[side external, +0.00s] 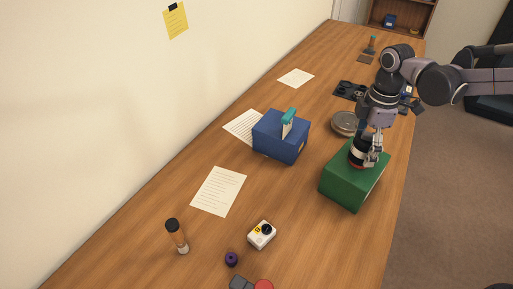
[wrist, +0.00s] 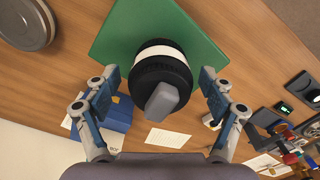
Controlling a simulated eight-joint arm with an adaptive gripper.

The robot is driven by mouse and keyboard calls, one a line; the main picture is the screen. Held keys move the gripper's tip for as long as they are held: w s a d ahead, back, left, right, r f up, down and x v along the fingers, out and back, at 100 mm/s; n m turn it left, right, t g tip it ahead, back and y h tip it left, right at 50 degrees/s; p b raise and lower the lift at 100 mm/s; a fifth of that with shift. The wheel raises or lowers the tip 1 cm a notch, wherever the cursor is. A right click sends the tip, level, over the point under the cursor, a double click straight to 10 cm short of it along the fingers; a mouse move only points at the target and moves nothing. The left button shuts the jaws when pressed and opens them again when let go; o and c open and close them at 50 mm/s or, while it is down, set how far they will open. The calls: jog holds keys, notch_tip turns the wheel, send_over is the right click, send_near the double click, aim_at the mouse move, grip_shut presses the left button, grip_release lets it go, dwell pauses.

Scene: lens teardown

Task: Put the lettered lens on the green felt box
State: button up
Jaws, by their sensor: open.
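A black lens with a white band (wrist: 163,52) is on top of the green felt box (wrist: 117,32). It also shows in the side view (side external: 356,157), dark with a pale band and a reddish lower edge, on the green box (side external: 343,192). My gripper (wrist: 160,80) is open, one finger on each side of the lens, with visible gaps in the wrist view. In the side view my gripper (side external: 372,156) is right at the lens and partly covers it. A grey block-like piece (wrist: 163,101) shows at the lens's near end. No lettering is readable on the lens.
A blue box (side external: 279,139) with a teal-topped item stands left of the green box. A round grey tin (side external: 344,124) lies just behind it. Bare wood lies between.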

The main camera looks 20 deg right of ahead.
notch_tip(320, 180, up, 10)
jog(key=shift+s+d+r, duration=0.1)
jog(key=shift+s+r, duration=0.05)
jog(key=s+d+f+m+t, duration=0.2)
jog(key=s+d+m+t, duration=0.1)
jog(key=s+m, duration=0.4)
jog(key=s+d+f+m+t, duration=0.2)
jog(key=s+d+m+t, duration=0.2)
jog(key=s+d+m, duration=0.1)
jog(key=shift+s+d+f+m, duration=0.4)
jog(key=shift+s+m, duration=0.45)
jog(key=shift+m, duration=0.35)
